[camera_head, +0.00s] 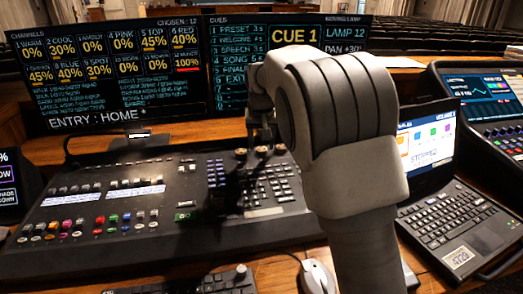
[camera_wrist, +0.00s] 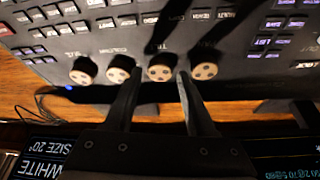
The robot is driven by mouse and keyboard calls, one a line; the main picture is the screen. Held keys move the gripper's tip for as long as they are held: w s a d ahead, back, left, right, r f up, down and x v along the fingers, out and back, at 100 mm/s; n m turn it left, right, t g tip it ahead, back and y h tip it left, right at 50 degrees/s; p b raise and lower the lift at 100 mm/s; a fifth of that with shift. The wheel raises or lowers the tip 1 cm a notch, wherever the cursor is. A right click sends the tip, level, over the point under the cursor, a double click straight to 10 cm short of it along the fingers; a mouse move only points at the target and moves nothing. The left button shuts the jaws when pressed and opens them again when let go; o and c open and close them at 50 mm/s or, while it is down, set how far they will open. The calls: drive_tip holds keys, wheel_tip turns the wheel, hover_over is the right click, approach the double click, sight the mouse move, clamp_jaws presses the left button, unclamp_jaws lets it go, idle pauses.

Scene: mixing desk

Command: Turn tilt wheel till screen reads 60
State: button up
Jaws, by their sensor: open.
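A row of several round wheels with pale, dotted tops stands along the console's edge in the wrist view. One wheel (camera_wrist: 162,68) sits between my gripper's fingertips (camera_wrist: 157,76), and another (camera_wrist: 118,72) is just outside the left finger. In the head view, part of the wheel row (camera_head: 240,153) shows below my wrist. The moving-lamp screen (camera_head: 343,34) reads LAMP 12 and PAN +30°. Its lower part, where a tilt line may be, is hidden behind my arm. My gripper is open.
The lighting console (camera_head: 110,240) carries many keys and coloured buttons. The channels screen (camera_head: 105,75) and cues screen (camera_head: 232,70) stand behind it. A laptop (camera_head: 450,200) is at the right, with a white mouse (camera_head: 318,277) in front.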

drive_tip(key=shift+x, duration=0.85)
clamp_jaws()
drive_tip(key=shift+r+p, duration=0.15)
drive_tip(key=shift+p, duration=0.2)
drive_tip(key=shift+a+r+m+h+p, duration=0.15)
drive_tip(key=shift+m+h+p, duration=0.15)
drive_tip(key=shift+m+p, duration=0.4)
drive_tip(key=m+h+p, duration=0.1)
drive_tip(key=m+p, duration=0.2)
drive_tip(key=shift+a+p, duration=0.1)
drive_tip(key=shift+p, duration=0.3)
drive_tip(key=m+h+p, duration=0.1)
drive_tip(key=m+p, duration=0.1)
drive_tip(key=m+g+p, duration=0.1)
drive_tip(key=m+p, duration=0.1)
drive_tip(key=shift+w+a+m+h, duration=0.2)
drive_tip(key=shift+m+h, duration=0.1)
drive_tip(key=shift+h, duration=0.1)
drive_tip(key=shift+w+m+g+p, duration=0.1)
drive_tip(key=shift+m+g+p, duration=0.4)
drive_tip(key=shift+m+p, duration=0.7)
